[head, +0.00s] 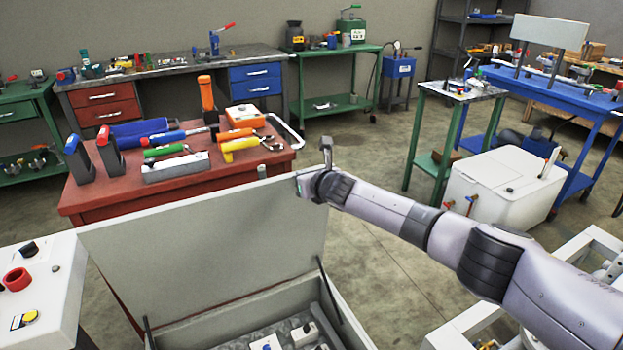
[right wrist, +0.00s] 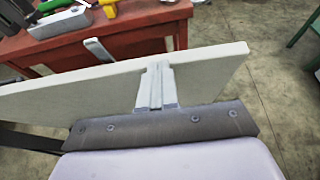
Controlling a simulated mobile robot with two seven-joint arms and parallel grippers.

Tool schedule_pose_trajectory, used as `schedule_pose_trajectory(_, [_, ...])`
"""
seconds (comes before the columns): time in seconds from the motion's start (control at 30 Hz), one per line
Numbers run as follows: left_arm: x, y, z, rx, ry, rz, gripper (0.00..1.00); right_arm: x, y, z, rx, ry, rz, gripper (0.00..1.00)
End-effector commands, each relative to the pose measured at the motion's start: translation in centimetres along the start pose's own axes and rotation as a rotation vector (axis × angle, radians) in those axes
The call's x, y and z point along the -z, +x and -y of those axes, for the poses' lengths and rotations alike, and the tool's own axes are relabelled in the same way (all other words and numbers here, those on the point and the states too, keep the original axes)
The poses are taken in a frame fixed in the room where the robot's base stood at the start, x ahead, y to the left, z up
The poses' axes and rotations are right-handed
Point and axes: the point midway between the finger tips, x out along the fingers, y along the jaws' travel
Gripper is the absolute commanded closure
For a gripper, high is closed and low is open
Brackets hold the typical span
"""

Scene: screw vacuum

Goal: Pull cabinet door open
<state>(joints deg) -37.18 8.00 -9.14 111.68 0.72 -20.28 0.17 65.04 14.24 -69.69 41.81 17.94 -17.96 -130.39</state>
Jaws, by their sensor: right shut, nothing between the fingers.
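The cabinet door (head: 215,245) is a flat light-grey panel. It stands raised and tilted above the cabinet box (head: 352,325), whose inside is open to view at the bottom of the head view. A dark strut (head: 329,290) runs from the door's right side to the box. My right gripper (head: 308,186) is at the door's upper right corner. In the right wrist view, its fingers (right wrist: 156,88) are shut and empty, against or just in front of the door panel (right wrist: 215,66); I cannot tell whether they touch it. My left gripper is out of view.
A red tool table (head: 85,198) with several tools stands close behind the door. A white control box (head: 40,290) is at the left, and a white case (head: 500,190) at the right. Open floor (head: 375,240) lies right of the door.

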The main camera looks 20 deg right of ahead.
Motion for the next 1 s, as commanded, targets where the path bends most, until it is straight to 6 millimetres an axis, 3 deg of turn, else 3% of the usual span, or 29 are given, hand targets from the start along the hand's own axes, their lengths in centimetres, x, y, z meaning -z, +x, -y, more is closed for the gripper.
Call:
schedule_pose_trajectory(0.6, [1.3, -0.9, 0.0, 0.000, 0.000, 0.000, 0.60, -0.1, -5.1, 0.1, 0.002, 0.000, 0.002, 1.00])
schedule_pose_trajectory(0.87, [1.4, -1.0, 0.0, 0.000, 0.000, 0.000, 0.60, 0.0, -6.4, 0.0, 0.002, 0.002, 0.001, 1.00])
schedule_pose_trajectory(1.0, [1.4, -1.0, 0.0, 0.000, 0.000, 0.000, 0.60, 1.5, -6.7, -1.1, -0.021, 0.067, -0.014, 1.00])
